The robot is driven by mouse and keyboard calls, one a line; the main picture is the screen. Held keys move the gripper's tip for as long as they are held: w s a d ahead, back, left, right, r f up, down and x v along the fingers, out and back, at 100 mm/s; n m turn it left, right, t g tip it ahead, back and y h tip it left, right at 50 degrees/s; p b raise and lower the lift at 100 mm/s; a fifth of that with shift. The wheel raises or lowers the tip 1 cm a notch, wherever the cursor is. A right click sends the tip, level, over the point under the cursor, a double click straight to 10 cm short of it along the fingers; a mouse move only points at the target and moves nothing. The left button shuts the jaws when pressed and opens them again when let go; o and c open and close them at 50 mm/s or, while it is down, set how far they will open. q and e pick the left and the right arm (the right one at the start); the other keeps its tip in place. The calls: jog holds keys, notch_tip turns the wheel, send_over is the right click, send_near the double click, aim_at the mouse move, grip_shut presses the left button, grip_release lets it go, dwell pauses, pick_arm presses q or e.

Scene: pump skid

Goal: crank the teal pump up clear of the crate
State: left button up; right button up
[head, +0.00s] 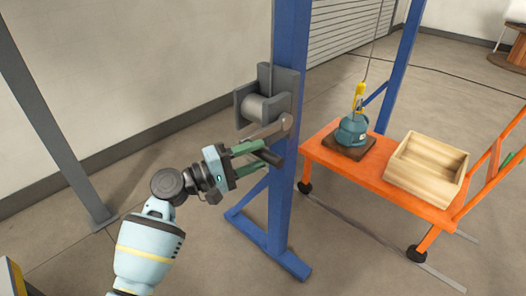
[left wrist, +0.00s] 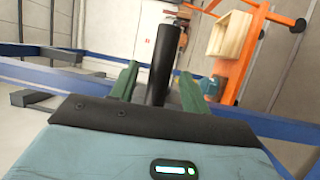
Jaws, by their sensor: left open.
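The teal pump (head: 351,131) sits on a brown board (head: 343,146) on the orange cart, under a yellow hook (head: 359,97) on a cable. The open wooden crate (head: 427,166) stands to its right on the same cart and also shows in the left wrist view (left wrist: 229,36). A grey winch (head: 266,105) is fixed to the blue post, with a crank arm (head: 272,130) ending in a dark handle (head: 267,157). My left gripper (head: 252,155) is open at the handle. In the left wrist view the handle (left wrist: 162,62) stands between the green fingers; contact is unclear.
The blue post (head: 284,130) stands right beside my left gripper, with its foot spreading on the floor. The orange cart (head: 372,178) is to the right. Another grey post (head: 50,120) stands at the left. The floor between them is clear.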

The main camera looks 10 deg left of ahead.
pick_arm(q)
jog(key=shift+x, duration=1.3)
jog(key=shift+c, duration=0.5)
grip_shut()
